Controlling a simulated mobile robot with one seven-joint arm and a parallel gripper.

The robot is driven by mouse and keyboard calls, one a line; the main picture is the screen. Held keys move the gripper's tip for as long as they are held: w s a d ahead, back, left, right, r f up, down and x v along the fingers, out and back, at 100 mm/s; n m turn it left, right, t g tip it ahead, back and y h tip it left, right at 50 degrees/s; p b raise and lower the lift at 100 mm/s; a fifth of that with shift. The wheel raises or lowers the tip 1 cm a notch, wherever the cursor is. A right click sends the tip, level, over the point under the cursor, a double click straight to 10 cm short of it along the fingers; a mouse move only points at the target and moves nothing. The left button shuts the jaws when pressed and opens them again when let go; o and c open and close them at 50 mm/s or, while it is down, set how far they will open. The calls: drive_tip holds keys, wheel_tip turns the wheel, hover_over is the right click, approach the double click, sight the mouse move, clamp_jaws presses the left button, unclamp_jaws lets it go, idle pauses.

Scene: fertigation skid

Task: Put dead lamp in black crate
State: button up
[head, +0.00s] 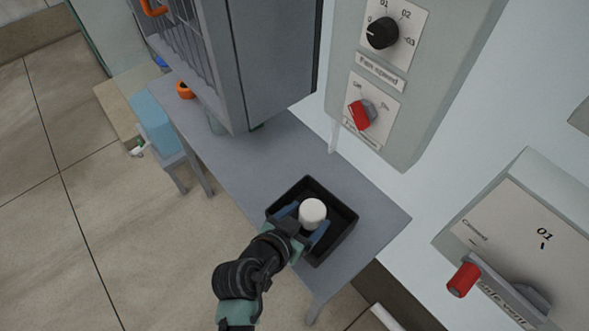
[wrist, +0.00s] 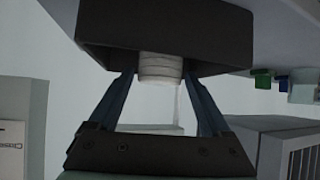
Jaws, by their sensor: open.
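The dead lamp, a white round-topped cylinder (head: 313,211), shows within the outline of the black crate (head: 345,240) in the head view. In the wrist view the lamp (wrist: 160,69) sticks out past the rim of the crate (wrist: 150,25). My gripper (head: 306,221) is at the crate with its blue fingers open, one on each side of the lamp. The wrist view also shows the open fingers (wrist: 158,76), with gaps beside the lamp. I cannot tell whether the lamp's hidden base rests on the crate floor.
The crate stands on a grey bench (head: 265,160). A grey cabinet (head: 270,60) stands at the back of the bench. A panel with a red knob (head: 361,114) is on the wall, and a box with a red-handled lever (head: 464,279) is at right.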

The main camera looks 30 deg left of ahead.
drive_tip(key=v, duration=0.6)
drive_tip(key=w+d+r+t, duration=0.1)
drive_tip(key=w+r, duration=0.3)
drive_tip(key=r, duration=0.6)
drive_tip(key=w+d+r+t+y, duration=0.1)
drive_tip(key=w+r, duration=0.4)
drive_tip(key=r, duration=0.5)
drive_tip(key=w+d+r+t, duration=0.2)
drive_tip(key=w+r+t, duration=0.2)
drive_tip(key=r, duration=0.6)
drive_tip(key=shift+w+d+r+m+t, duration=0.3)
drive_tip(key=shift+w+d+t, duration=0.1)
drive_tip(key=shift+t, duration=0.2)
drive_tip(key=s+d+r+t, duration=0.3)
drive_tip(key=r, duration=0.7)
drive_tip(key=s+d+r+n+t, duration=0.1)
drive_tip(key=s+d+r+t, duration=0.2)
drive_tip(key=r, duration=0.6)
drive_tip(key=s+d+r+t, duration=0.3)
drive_tip(key=s+r, duration=0.1)
drive_tip(key=r, duration=0.6)
drive_tip(key=shift+s+d+r, duration=0.25)
drive_tip(key=shift+s+r, duration=0.05)
drive_tip(key=shift+s, duration=0.05)
